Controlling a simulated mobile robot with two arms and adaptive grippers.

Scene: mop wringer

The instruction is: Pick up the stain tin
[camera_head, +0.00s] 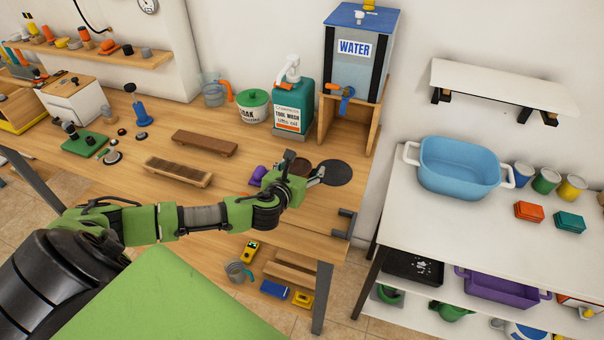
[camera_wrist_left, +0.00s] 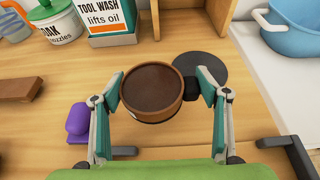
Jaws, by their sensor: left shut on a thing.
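The stain tin (camera_wrist_left: 152,82) is a round brown tin with a dark brown top in the left wrist view. It sits between the two fingers of my left gripper (camera_wrist_left: 161,92), which is shut on it. A small black piece shows at its right side, by the right finger. In the head view my left gripper (camera_head: 303,172) is over the right end of the wooden bench (camera_head: 325,220), and only a brown part of the tin (camera_head: 297,165) shows past it. I cannot tell whether the tin touches the bench. My right gripper is not in view.
A flat black disc (camera_head: 336,173) lies just right of the tin. A purple object (camera_wrist_left: 78,119) is close to the left finger. The tool wash bottle (camera_head: 291,104) and water dispenser (camera_head: 352,60) stand behind. A black bracket (camera_head: 345,222) is at the bench's right edge.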

